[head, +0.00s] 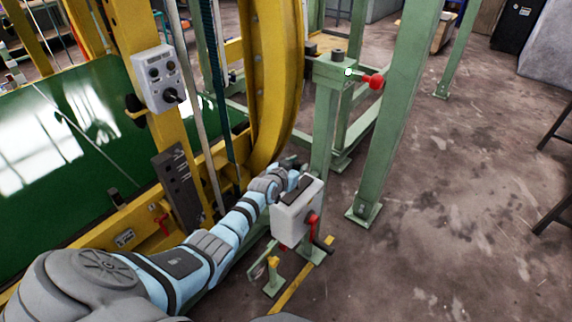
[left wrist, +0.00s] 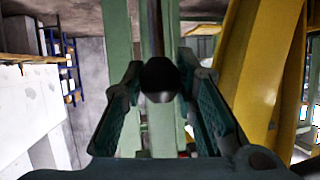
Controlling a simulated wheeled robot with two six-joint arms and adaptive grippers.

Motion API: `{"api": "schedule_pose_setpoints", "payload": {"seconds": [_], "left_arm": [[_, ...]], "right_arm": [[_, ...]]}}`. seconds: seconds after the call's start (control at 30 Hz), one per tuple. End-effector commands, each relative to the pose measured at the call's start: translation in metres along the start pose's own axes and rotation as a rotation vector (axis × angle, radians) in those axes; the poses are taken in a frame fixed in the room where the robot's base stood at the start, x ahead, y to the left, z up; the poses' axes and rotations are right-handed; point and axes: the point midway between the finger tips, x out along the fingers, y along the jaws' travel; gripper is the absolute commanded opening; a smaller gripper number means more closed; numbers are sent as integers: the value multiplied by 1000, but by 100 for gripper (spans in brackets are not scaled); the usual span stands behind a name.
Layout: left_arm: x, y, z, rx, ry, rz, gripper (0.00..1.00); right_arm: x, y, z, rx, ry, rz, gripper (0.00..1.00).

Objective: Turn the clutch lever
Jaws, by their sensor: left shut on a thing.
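The clutch lever shows in the left wrist view as a dark round knob (left wrist: 160,80) between my left gripper's fingers. My left gripper (left wrist: 160,68) is shut on this knob, one finger on each side. In the head view my left arm comes in from the lower left, and my left gripper (head: 290,163) is small and dark beside the green post, just behind the white box. The lever cannot be made out clearly there. My right gripper is in neither view.
A white box (head: 297,208) with a red handle stands close in front of my left wrist. A grey control box (head: 160,78) hangs on the yellow frame (head: 275,75). A green post (head: 397,110) and a red knob (head: 374,81) are to the right. Floor (head: 450,210) at right is clear.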

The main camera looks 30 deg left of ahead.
Motion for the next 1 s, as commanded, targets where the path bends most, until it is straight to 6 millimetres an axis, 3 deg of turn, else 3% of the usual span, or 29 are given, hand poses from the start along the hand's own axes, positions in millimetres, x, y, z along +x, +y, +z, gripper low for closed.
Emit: {"api": "schedule_pose_setpoints", "payload": {"seconds": [0.43, 0.47, 0.6, 1.0], "left_arm": [[8, 1, -4, 13, -78, -2, 0], [8, 1, -4, 12, -78, -2, 28], [7, -1, -4, 12, -78, -4, 47], [1, -1, -4, 14, -77, -1, 47]], "right_arm": [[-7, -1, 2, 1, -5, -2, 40], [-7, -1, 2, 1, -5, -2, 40], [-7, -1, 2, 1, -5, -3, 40], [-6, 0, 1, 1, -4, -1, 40]]}}
